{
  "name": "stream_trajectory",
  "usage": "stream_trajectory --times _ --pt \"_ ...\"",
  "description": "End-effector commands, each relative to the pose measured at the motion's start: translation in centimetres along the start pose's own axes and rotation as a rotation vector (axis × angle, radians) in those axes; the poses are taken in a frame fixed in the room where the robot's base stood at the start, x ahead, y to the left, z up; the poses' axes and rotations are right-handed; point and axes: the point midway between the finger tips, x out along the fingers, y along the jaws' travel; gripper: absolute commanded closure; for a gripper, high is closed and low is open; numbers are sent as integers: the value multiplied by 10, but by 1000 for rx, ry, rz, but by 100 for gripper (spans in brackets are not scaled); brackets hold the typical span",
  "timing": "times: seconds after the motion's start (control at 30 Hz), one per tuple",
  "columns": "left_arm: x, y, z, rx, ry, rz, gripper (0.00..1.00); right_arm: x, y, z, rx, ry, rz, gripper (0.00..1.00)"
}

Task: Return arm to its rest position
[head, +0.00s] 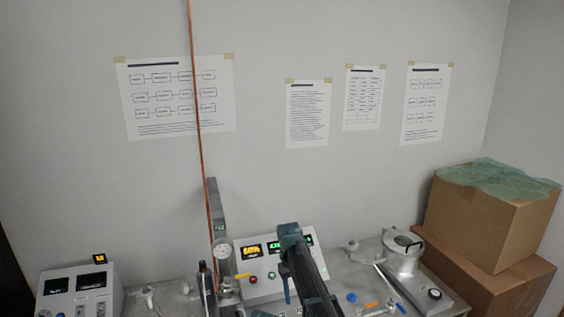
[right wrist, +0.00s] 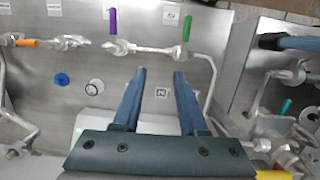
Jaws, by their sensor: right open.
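My right arm rises from the bottom centre of the head view, in front of the control box. Its gripper (head: 287,297) shows there only in part, with one blue finger pointing down. In the right wrist view the right gripper (right wrist: 159,72) has two blue fingers spread apart with nothing between them. Behind the fingers is a metal panel (right wrist: 75,110) with pipes, a purple-handled valve (right wrist: 113,22) and a green-handled valve (right wrist: 187,28). I cannot tell the exact distance from the fingers to the panel. My left gripper is not in view.
A control box (head: 255,289) with lit displays stands behind my arm. A pressure gauge (head: 222,254) is left of it. A metal chamber (head: 403,252) and stacked cardboard boxes (head: 490,228) stand to the right. Another instrument box (head: 78,292) is at the left. The space above is free.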

Motion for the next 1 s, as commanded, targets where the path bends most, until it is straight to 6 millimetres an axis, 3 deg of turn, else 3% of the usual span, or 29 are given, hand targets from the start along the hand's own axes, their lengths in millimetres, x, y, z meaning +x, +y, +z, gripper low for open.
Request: stream_trajectory --times 0.03,0.17,0.3,0.4,0.5,0.7,1.0 --pt "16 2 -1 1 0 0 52 22 -9 28 -2 7 5 58" --pt "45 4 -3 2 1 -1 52 62 -32 90 -5 32 21 58" --pt "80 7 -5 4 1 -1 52 112 -56 169 -8 68 39 58" --pt "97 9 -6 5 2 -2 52 138 -67 212 -10 89 49 58" --pt "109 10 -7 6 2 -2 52 155 -73 242 -10 106 57 58" --pt "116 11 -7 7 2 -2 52 167 -77 267 -10 121 63 58" --pt "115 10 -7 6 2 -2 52 166 -78 266 -10 122 63 58"
